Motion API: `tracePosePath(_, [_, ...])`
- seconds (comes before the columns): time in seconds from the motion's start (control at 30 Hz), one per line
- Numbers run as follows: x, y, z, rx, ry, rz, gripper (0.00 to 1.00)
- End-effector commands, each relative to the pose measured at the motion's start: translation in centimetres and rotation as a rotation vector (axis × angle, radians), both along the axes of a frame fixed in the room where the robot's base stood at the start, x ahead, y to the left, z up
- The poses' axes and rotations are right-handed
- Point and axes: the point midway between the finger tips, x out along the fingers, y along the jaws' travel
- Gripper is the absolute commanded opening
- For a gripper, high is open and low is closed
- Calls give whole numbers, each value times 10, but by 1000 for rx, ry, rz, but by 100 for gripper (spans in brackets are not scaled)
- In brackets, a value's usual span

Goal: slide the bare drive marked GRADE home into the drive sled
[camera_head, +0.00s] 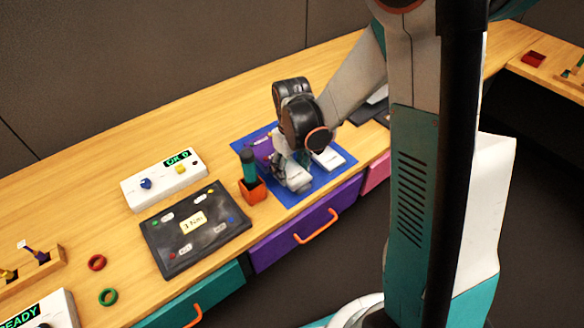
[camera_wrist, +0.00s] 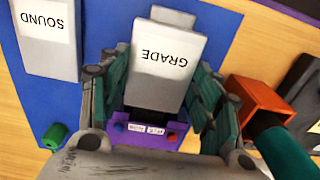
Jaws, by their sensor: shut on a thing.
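The white bare drive marked GRADE (camera_wrist: 166,62) lies between the teal-sided fingers of my gripper (camera_wrist: 163,88) in the wrist view, its label upside down there. My gripper is shut on it, low over the blue mat. The purple drive sled (camera_wrist: 178,133) is at the drive's near end in the wrist view, with a dark gap between them; how far the drive reaches into it is hidden. In the head view my gripper (camera_head: 298,172) covers much of the drive, and the sled (camera_head: 262,152) shows behind it.
Another white drive, marked SOUND (camera_wrist: 50,38), lies beside on the blue mat (camera_head: 300,193). An orange cup (camera_head: 252,190) holding a teal-handled tool stands close on the other side. A small green piece (camera_wrist: 55,135) is at the mat's edge. A black panel (camera_head: 195,230) lies to the left.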

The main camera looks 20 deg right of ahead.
Motion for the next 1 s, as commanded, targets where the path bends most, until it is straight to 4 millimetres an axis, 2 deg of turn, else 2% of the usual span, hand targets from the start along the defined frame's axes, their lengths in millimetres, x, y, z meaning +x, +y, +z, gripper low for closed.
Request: tracePosePath(1.0, [6, 2, 0, 0, 0, 0, 39])
